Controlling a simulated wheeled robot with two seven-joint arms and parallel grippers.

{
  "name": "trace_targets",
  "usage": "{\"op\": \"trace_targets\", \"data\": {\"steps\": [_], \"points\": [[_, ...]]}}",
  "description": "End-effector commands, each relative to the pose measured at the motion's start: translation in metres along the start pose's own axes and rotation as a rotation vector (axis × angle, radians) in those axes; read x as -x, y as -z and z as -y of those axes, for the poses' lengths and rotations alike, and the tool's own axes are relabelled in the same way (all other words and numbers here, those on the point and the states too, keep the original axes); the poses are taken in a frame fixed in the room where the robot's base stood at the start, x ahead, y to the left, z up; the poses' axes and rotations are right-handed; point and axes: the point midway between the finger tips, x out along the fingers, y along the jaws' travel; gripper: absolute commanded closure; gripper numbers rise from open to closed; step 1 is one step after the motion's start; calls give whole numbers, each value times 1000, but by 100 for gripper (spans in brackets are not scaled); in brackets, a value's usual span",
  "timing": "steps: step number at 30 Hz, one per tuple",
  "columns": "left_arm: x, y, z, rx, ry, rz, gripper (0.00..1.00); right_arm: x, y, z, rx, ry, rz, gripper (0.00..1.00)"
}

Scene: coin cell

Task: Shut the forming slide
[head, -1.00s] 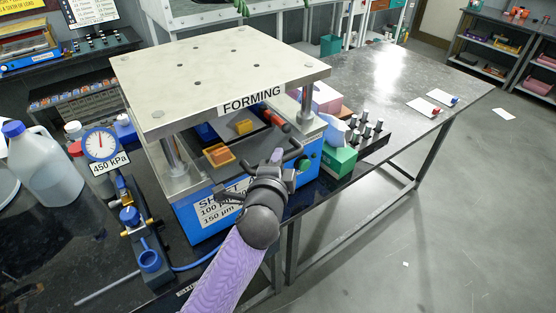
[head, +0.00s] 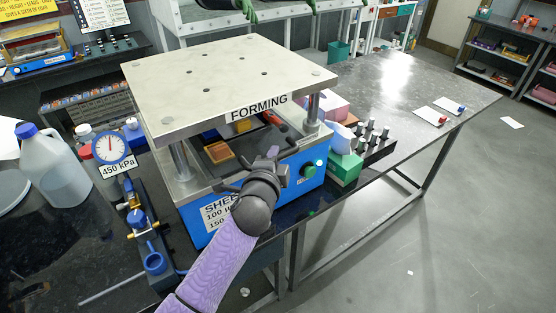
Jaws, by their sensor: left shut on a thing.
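The forming press has a pale top plate (head: 225,80) labelled FORMING, held on posts above a blue base (head: 308,168). Its dark slide (head: 248,150) is partly under the plate, its front part showing. An orange tray (head: 218,152) sits on the slide, and a yellow block (head: 242,126) lies farther in. A dark handle bar (head: 290,151) runs along the slide's front. My left gripper (head: 270,166) is shut at this handle; the wrist hides the grip itself. My right gripper is not in view.
A pressure gauge (head: 109,148) reading 450 kPa, blue valve fittings (head: 138,218) and a white jug (head: 55,170) stand left of the press. A green box (head: 345,167) and a dark rack (head: 374,146) stand close on the right. The bench beyond is mostly clear.

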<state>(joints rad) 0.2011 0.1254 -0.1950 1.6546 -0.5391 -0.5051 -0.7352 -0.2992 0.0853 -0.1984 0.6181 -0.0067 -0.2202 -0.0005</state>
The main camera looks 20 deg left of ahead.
Motion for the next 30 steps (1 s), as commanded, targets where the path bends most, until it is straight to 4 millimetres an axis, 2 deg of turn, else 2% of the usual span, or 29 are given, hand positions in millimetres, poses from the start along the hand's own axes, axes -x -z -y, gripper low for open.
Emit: {"op": "trace_targets", "data": {"steps": [2,3,7,8,17,20,27,30], "points": [[0,-1,1,-1,2,3,100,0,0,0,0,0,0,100],[0,-1,1,-1,3,3,74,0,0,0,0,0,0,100],[0,-1,1,-1,3,2,46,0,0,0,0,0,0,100],[0,-1,1,-1,3,2,43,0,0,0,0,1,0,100],[6,0,1,-1,1,1,43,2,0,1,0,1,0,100],[23,0,2,-1,2,0,43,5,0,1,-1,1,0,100],[77,0,1,-1,2,1,43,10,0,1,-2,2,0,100],[92,0,0,0,2,1,43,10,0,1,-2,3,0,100]]}}
